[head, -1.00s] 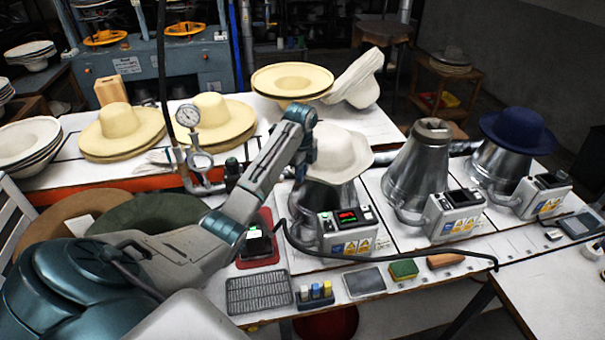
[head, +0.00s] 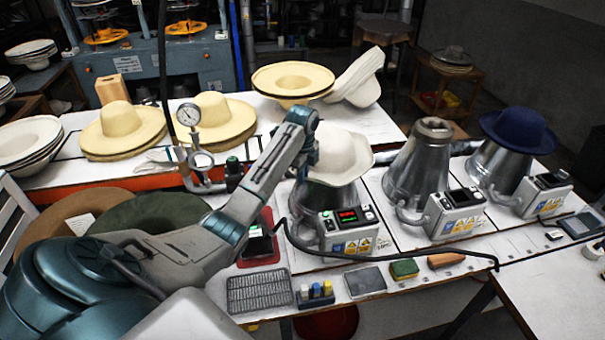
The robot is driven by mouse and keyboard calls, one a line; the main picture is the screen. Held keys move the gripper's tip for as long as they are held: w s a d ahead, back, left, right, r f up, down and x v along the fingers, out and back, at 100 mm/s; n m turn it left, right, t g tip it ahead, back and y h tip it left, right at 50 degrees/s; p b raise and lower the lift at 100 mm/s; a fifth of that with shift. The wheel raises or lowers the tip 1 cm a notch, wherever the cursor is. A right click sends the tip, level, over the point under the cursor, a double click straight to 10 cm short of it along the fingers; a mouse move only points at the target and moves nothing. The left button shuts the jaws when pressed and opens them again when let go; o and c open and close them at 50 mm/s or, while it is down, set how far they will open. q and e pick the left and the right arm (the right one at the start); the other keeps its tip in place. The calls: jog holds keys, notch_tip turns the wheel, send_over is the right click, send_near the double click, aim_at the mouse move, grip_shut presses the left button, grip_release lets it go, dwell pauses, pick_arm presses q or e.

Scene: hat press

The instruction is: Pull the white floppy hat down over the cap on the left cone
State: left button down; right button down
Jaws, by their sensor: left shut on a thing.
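The white floppy hat (head: 342,158) sits over the top of the left cone (head: 312,205), its brim drooping unevenly around the cone. The cap on that cone is hidden under the hat. My left gripper (head: 309,158) is at the left side of the hat, shut on its brim; the fingertips are mostly hidden by my own wrist. My right gripper is not in view.
A control box (head: 347,230) with a lit display stands in front of the left cone. The middle cone (head: 420,160) is bare; the right cone carries a navy hat (head: 517,130). A black hose (head: 400,257) runs along the bench front. A pressure gauge (head: 188,115) stands left of my arm.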

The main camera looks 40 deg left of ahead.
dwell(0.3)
pick_arm(q)
jog(key=c, duration=1.5)
grip_release()
jog(key=shift+o, duration=0.2)
